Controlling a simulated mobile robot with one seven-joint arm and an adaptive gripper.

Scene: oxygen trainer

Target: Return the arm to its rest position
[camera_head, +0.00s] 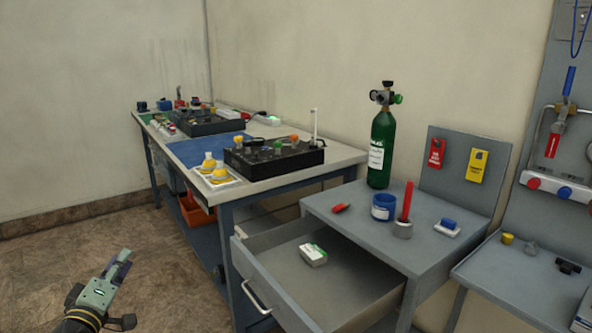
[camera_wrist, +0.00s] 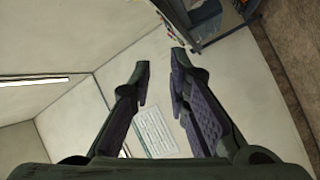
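My gripper (camera_head: 118,268) is at the lower left of the head view, over the bare floor and clear of the furniture. In the wrist view my gripper (camera_wrist: 160,80) shows two dark fingers spread apart with nothing between them. Past them that view shows pale walls, a ceiling light (camera_wrist: 35,80), a wall sheet (camera_wrist: 155,132) and part of a bench at the top.
A grey desk (camera_head: 335,207) with its drawer (camera_head: 275,265) pulled out stands at centre right; a small box (camera_head: 313,254) lies inside. A green oxygen cylinder (camera_head: 381,150) stands on the desk. A long workbench (camera_head: 345,155) runs behind. The floor (camera_head: 60,270) at left is clear.

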